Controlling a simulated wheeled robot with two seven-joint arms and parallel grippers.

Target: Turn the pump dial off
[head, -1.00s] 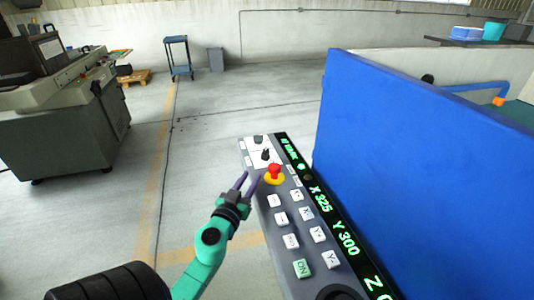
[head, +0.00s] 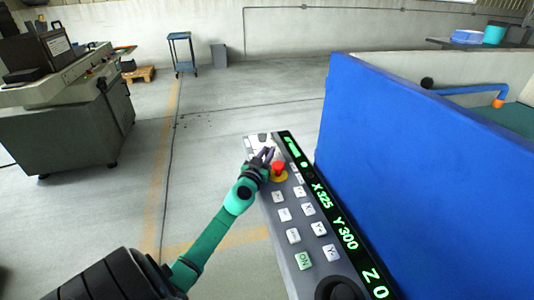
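The control panel (head: 275,235) is a grey slab with white keys, a green ON key (head: 304,261) and a black strip of green readouts. A red emergency knob (head: 278,169) on a yellow ring sits near its far end. Beyond it is a white plate (head: 253,142) that carries dark dials; my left gripper now covers most of it, so the pump dial cannot be made out clearly. My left gripper (head: 267,154) is over this plate, just left of and beyond the red knob. Its fingers look slightly apart; contact with a dial cannot be told. My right gripper is not in view.
A tall blue panel (head: 400,180) stands close along the right of the control panel. A grey-green machine (head: 60,130) is at the left. A blue trolley (head: 183,55) and a grey bin (head: 219,56) stand by the back wall. The floor left of the panel is clear.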

